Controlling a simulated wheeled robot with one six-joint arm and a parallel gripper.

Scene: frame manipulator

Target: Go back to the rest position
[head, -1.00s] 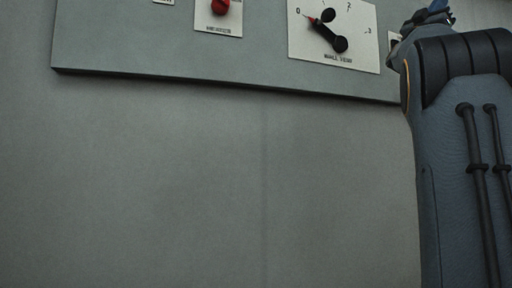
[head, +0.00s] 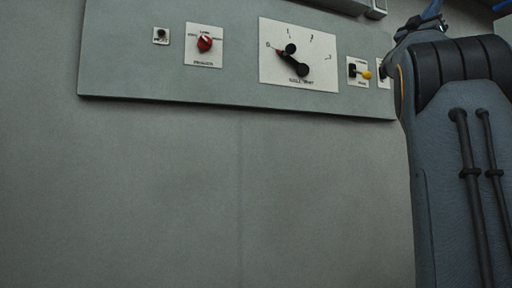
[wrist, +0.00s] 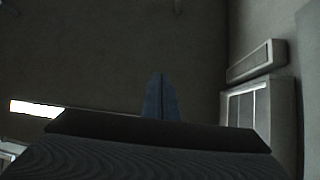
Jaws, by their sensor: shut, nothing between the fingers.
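My gripper (wrist: 161,97) shows in the wrist view as two blue-grey fingers pressed together, with nothing between them. It points towards a dark, bare surface and touches nothing that I can see. In the head view my arm stands upright along the right edge; the gripper's fingers cannot be made out there.
A grey panel (head: 130,70) on the wall carries a red knob (head: 205,44), a dial plate with a black lever (head: 292,62), a yellow-tipped switch (head: 362,73) and a small black button (head: 161,34). The wall (head: 240,190) below is bare. A bright strip (wrist: 33,108) shows in the wrist view.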

